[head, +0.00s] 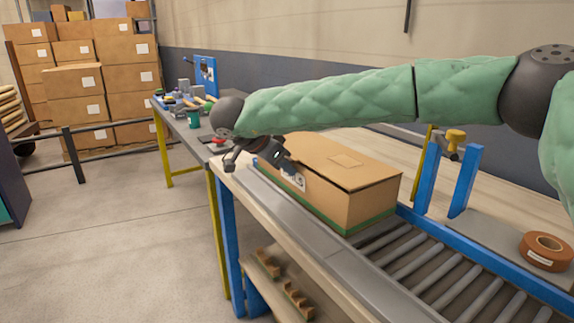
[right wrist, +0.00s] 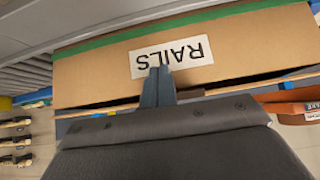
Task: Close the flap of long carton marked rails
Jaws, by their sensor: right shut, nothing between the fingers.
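The long carton (head: 362,205) is brown with green tape along its lower edge and stands on the roller line. Its white RAILS label (head: 292,181) is on the long side wall; it reads upside down in the right wrist view (right wrist: 195,52). The top flap (head: 345,160) lies almost flat over the carton, with a dark narrow gap along its near edge. My right gripper (head: 284,163) is shut and empty at the label side of the carton. In the right wrist view its fingertips (right wrist: 158,72) overlap the label; contact cannot be told. My left gripper is out of view.
Rollers (head: 440,275) run to the right of the carton. An orange tape roll (head: 546,250) lies at the right, and blue posts (head: 465,180) stand behind the line. A workbench with tools (head: 185,115) is at the back left. Open floor lies left of the line.

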